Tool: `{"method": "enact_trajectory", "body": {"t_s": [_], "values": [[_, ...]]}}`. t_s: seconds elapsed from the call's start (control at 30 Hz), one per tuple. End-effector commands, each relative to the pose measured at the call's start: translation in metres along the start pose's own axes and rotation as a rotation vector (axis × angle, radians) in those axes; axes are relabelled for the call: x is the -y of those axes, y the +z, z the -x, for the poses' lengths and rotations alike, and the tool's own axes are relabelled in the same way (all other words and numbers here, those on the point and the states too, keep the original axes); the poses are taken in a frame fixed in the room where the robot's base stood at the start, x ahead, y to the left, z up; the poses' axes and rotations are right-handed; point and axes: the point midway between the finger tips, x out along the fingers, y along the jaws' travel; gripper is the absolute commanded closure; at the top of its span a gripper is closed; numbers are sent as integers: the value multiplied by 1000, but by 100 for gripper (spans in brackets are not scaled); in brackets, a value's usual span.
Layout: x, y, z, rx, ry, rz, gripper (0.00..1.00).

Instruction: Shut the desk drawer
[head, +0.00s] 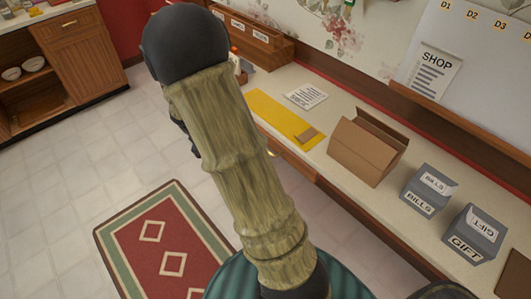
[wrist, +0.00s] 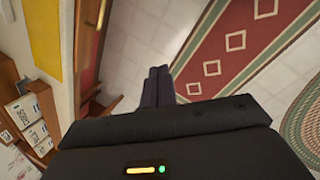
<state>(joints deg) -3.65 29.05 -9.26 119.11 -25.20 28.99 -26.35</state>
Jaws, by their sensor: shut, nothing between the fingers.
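The long desk (head: 340,175) has a pale top and a wooden front and runs along the wall in the head view. I cannot tell how far the drawer stands out. In the wrist view the desk's brown wooden front (wrist: 88,45) is at the left. My gripper (wrist: 158,72) is shut and empty, pointing down over the floor to the right of that front, apart from it in the picture. My arm hides most of the gripper in the head view.
On the desk are a yellow mat (head: 275,113), a paper sheet (head: 307,95), an open cardboard box (head: 366,146), a bills box (head: 428,190), a gift box (head: 472,235) and a wooden organizer (head: 262,48). A red rug (head: 165,245) lies on the open tiled floor.

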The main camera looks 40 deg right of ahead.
Motion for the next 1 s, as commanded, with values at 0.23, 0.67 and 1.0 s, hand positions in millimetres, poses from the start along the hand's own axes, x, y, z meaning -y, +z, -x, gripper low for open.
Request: {"method": "enact_trajectory", "body": {"t_s": [0.23,0.67,1.0], "values": [[71,27,60,-161,-109,-414,100],[141,58,99,-262,-219,-798,100],[140,57,98,-261,-218,-795,100]]}}
